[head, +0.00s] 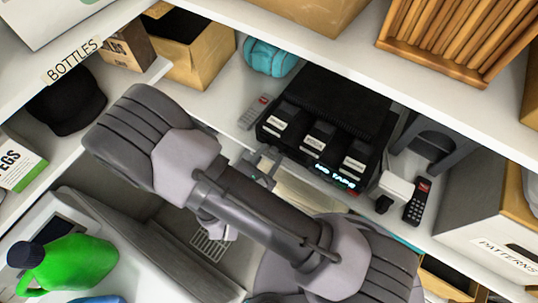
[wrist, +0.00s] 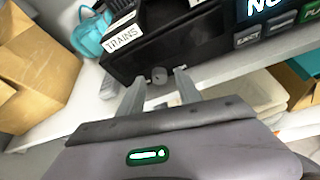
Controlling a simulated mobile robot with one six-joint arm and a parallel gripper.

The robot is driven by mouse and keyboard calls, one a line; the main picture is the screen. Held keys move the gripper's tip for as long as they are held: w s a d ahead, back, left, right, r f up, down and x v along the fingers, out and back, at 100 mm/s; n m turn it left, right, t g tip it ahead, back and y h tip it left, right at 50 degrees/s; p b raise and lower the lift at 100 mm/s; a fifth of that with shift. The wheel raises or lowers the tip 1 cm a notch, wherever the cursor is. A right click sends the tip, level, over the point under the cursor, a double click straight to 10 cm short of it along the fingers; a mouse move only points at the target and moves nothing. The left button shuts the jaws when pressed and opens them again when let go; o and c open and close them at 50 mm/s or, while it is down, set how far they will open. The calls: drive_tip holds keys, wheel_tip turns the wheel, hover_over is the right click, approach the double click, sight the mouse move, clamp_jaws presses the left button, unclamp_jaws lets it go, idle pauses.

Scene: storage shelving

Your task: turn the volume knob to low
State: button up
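The black player (head: 335,105) sits on a white shelf, with labelled tapes on top and a lit display (head: 335,176). In the wrist view, the player's front (wrist: 180,60) shows a small round grey knob (wrist: 159,75) at its lower left. No pointer mark on the knob is readable. My gripper (wrist: 160,78) is open, with one finger on each side of the knob. A gap shows between the fingers and the knob; whether the tips touch the front is unclear. In the head view, my gripper (head: 262,166) is at the player's front left corner, and the knob is hidden.
A grey remote (head: 255,111) and a teal bag (head: 268,57) lie left of the player. A black remote (head: 418,201) and a small white object (head: 393,190) are at its right. Clear containers (wrist: 245,92) stand under the shelf. A cardboard box (wrist: 35,80) is at left.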

clamp_jaws()
drive_tip(key=shift+w+a+n+g+h+p, duration=0.1)
drive_tip(key=shift+n+g+h+p, duration=0.4)
drive_tip(key=shift+n, duration=0.5)
drive_tip(key=shift+w+a+n+g+h+p, duration=0.15)
drive_tip(key=shift+n+g+h, duration=0.15)
drive_tip(key=shift+n+h, duration=0.5)
drive_tip(key=shift+n, duration=0.3)
drive_tip(key=shift+o, duration=0.9)
unclamp_jaws()
